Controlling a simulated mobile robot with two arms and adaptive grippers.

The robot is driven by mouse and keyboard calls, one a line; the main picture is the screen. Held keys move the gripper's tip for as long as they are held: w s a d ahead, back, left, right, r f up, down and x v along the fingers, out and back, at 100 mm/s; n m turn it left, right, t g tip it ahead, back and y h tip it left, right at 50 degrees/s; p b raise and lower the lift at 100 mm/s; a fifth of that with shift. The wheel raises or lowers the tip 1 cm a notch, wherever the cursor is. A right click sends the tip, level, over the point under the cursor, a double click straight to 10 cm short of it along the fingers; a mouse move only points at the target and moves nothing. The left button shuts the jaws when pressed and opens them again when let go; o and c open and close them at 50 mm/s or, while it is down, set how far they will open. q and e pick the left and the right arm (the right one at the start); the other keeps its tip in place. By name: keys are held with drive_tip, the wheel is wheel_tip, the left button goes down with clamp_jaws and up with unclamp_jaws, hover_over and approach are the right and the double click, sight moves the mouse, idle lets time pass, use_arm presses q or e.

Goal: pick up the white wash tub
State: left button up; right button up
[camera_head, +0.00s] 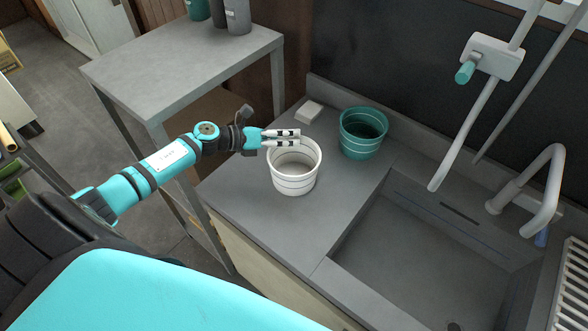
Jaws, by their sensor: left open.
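The white wash tub (295,184) stands upright on the grey counter, left of the sink. It is round, with thin grey bands around its side and an open top. My left gripper (298,138) reaches in from the left, its open fingers pointing right at the tub's far rim. The fingers overlap the far rim in the picture; I cannot tell whether they touch it. The tub's inner floor is only partly visible. My right gripper is not in view.
A teal tub (360,145) stands close on the right. A small white block (308,111) lies behind the gripper. The sink (420,262) and its faucet (545,190) are to the right. A grey side table (180,72) with bottles stands at the back left.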

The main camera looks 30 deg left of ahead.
use_arm(q)
drive_tip(key=c, duration=0.9)
clamp_jaws()
drive_tip(key=shift+s, duration=0.1)
drive_tip(key=shift+f, duration=0.15)
